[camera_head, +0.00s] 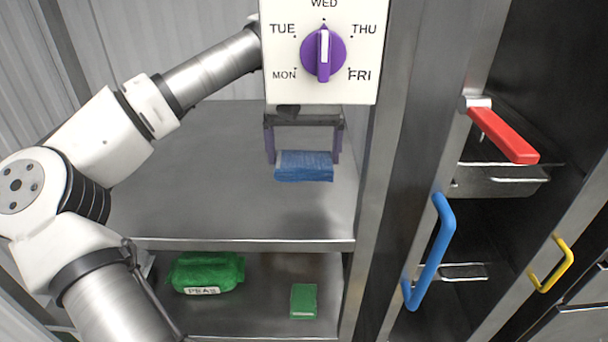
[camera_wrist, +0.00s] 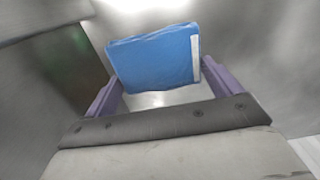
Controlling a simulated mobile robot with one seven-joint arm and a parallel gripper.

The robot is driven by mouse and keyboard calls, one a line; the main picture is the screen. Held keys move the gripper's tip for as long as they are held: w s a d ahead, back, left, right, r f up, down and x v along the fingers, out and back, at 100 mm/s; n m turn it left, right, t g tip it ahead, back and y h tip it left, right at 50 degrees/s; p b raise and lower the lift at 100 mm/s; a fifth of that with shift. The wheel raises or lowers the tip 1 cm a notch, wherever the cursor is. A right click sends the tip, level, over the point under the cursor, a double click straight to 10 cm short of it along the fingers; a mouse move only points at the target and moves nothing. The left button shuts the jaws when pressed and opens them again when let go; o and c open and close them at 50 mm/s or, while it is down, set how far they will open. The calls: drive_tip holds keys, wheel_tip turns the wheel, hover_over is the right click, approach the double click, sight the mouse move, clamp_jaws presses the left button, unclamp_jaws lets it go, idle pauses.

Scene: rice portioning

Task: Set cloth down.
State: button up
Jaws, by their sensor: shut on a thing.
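A folded blue cloth (camera_head: 304,167) is at the right part of the upper metal shelf (camera_head: 200,195). My gripper (camera_head: 303,160), with purple fingers, reaches down from behind the day dial and is shut on the cloth. The wrist view shows the blue cloth (camera_wrist: 155,58) held between the two purple fingers (camera_wrist: 160,82), with a pale strip along its right edge. The cloth is close above the shelf surface; I cannot tell whether it touches.
A day dial panel (camera_head: 282,85) with a purple knob hides part of my wrist. A green bag (camera_head: 206,272) and a green block (camera_head: 303,301) lie on the lower shelf. A metal post stands right of the shelf, with red (camera_head: 502,135), blue (camera_head: 430,252) and yellow (camera_head: 551,264) handles beyond. The upper shelf is otherwise clear.

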hover_over(304, 197)
drive_tip(key=f, duration=0.4)
drive_tip(key=f+p, duration=0.1)
drive_tip(key=f, duration=0.1)
drive_tip(key=shift+a, duration=0.25)
drive_tip(key=shift+d+f+p, duration=0.15)
drive_tip(key=shift+f+p, duration=0.1)
drive_tip(key=shift+p, duration=0.05)
drive_tip(key=shift+f+b, duration=0.3)
drive_tip(key=shift+f, duration=0.1)
drive_tip(key=o, duration=0.6)
drive_tip(key=shift+w, duration=0.1)
drive_tip(key=shift+r+b, duration=0.3)
drive_tip(key=shift+r, duration=3.65)
